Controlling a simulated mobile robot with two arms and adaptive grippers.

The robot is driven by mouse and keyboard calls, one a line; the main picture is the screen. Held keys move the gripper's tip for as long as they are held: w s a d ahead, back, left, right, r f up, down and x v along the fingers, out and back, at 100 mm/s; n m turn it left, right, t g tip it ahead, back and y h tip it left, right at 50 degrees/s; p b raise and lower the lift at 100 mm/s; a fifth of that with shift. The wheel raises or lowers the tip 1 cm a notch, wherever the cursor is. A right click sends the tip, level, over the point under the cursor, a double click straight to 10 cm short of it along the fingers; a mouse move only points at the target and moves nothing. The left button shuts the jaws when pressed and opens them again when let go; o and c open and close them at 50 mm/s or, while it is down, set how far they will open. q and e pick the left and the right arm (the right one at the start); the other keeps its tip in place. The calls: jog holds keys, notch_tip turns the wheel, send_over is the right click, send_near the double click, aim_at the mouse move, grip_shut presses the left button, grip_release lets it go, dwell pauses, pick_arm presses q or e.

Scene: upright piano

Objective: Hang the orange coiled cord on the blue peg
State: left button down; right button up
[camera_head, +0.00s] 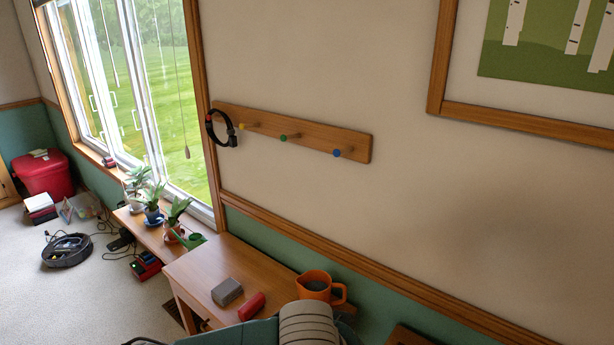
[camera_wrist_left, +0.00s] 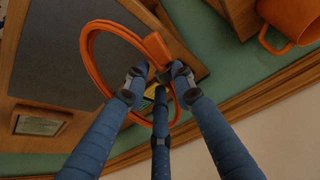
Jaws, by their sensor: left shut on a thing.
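The orange coiled cord (camera_wrist_left: 157,48) shows in the left wrist view as a thin loop with a thicker orange part near the fingertips. My left gripper (camera_wrist_left: 157,82) has its blue fingers shut on it, with the loop spreading to the left of the fingers. The blue peg (camera_head: 337,153) is the rightmost on a wooden rail (camera_head: 310,140) on the wall in the head view, and it is bare. The cord and the left gripper do not show in the head view. My right gripper is in neither view.
A black cord (camera_head: 231,130) hangs at the rail's left end, near the yellow peg (camera_head: 242,126). The green peg (camera_head: 284,137) is bare. Below, a wooden desk (camera_head: 200,267) holds a grey block (camera_head: 227,291), a red object (camera_head: 251,306) and an orange mug (camera_head: 314,287).

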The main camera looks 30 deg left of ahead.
pick_arm(q)
jog(key=w+a+r+m+t+h+p, duration=0.2)
jog(key=w+a+r+t+h, duration=0.1)
jog(key=w+r, duration=0.4)
jog(key=w+a+r+m+t+h+p, duration=0.1)
jog(key=w+a+r+t+h, duration=0.15)
jog(key=w+r, duration=0.4)
jog(key=w+a+r+n+t+p, duration=0.3)
jog(key=a+r+t, duration=0.3)
jog(key=a+r, duration=0.95)
jog(key=w+f, duration=0.1)
jog(key=w, duration=0.2)
jog(key=w+f, duration=0.1)
jog(key=w, duration=0.6)
jog(key=shift+w+f, duration=0.2)
jog(key=shift+f, duration=0.2)
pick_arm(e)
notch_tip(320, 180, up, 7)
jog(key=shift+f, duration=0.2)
